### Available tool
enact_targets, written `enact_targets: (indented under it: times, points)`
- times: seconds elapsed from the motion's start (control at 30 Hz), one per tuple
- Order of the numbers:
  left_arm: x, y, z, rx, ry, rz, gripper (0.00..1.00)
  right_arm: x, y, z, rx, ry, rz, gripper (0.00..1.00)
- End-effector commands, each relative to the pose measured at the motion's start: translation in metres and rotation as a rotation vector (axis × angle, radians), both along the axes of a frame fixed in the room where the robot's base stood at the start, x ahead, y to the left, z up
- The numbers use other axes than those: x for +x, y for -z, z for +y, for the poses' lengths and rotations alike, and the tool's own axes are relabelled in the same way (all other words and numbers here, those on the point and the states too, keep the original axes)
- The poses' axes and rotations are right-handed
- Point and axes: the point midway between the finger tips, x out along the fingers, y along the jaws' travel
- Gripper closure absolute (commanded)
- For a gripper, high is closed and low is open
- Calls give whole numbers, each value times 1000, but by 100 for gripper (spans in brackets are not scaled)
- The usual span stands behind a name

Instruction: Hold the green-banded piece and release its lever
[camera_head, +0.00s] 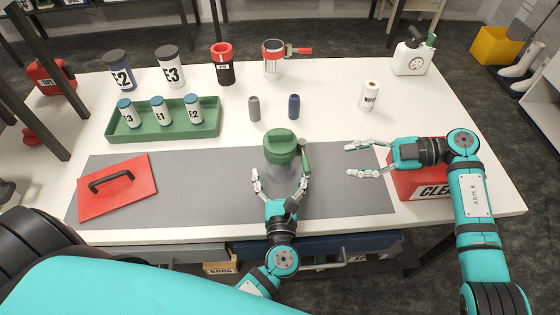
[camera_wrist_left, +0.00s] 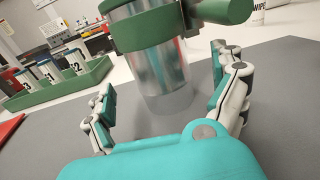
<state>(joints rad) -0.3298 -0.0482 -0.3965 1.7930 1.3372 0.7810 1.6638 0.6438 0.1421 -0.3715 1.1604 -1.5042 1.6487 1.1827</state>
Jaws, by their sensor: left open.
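The green-banded piece (camera_head: 281,148) stands upright on the grey mat, with a green top and a shiny metal body. Its green lever (camera_head: 304,156) is on its right side. In the left wrist view the metal body (camera_wrist_left: 160,75) with its green band (camera_wrist_left: 143,29) is in front of the palm, and the lever (camera_wrist_left: 228,10) sticks out at upper right. My left gripper (camera_head: 279,178) is open, with one finger on each side of the body and a visible gap at the left finger. My right gripper (camera_head: 351,159) is open and empty, right of the piece.
A grey (camera_head: 254,108) and a blue (camera_head: 294,106) small cylinder stand behind the piece. A green tray (camera_head: 166,133) with labelled bottles is at left, near a red plate with a handle (camera_head: 117,187). A red box (camera_head: 418,183) is under my right forearm. The mat's middle left is clear.

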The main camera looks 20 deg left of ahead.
Motion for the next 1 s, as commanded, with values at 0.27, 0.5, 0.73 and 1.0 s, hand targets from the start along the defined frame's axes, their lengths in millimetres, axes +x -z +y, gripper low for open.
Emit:
enact_targets:
  times: [0.27, 0.5, 0.73, 1.0]
  points:
    - [33, 0, 14, 1, 0, -1, 4, 0, 0, 0, 0, 0, 0, 62]
    - [38, 0, 17, 2, 0, 1, 4, 0, 0, 0, 0, 0, 0, 62]
    - [38, 0, 16, 1, 0, 0, 15, 0, 0, 0, 0, 0, 0, 62]
    - [37, 0, 16, 1, 0, 0, 50, 0, 0, 0, 0, 0, 0, 62]
